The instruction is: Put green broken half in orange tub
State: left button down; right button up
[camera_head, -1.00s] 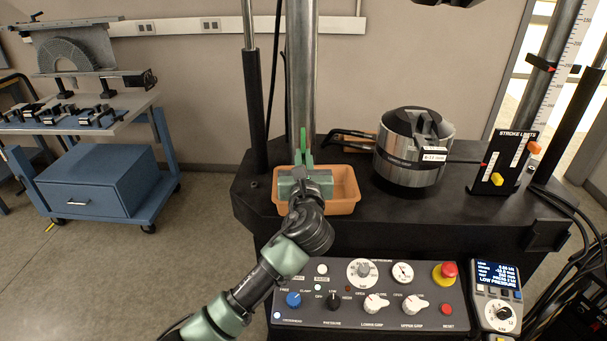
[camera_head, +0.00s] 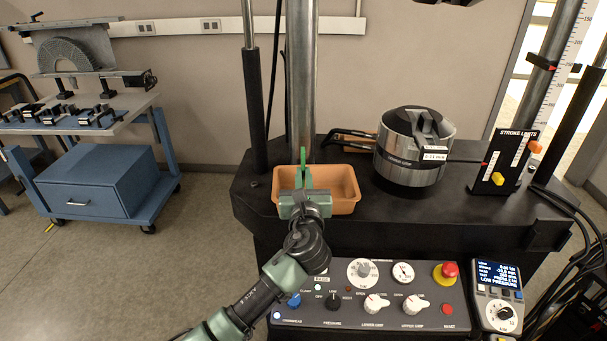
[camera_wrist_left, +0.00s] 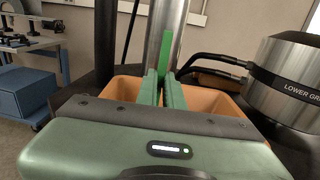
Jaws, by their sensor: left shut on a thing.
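The green broken half (camera_head: 303,155) is a thin upright green piece in the head view. It also stands up between the fingers in the left wrist view (camera_wrist_left: 166,50). My left gripper (camera_head: 303,176) is shut on its lower part, which the fingers hide. In the left wrist view the gripper (camera_wrist_left: 163,88) points away over the orange tub. The orange tub (camera_head: 345,185) sits on the black machine base, and its walls also show in the left wrist view (camera_wrist_left: 125,86). The gripper and the piece are over the tub; I cannot tell how high above its floor. My right gripper is not in view.
A metal cylinder grip (camera_head: 405,160) stands right of the tub. A steel column (camera_head: 301,80) rises behind the tub. A control panel (camera_head: 370,295) with knobs and a red button is in front.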

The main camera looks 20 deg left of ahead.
pick_arm(q)
jog(key=c, duration=1.5)
grip_release()
jog(key=shift+c, duration=0.2)
jog(key=shift+r, duration=0.2)
jog(key=v, duration=1.2)
jog(key=shift+r+b, duration=0.35)
jog(key=shift+b, duration=0.05)
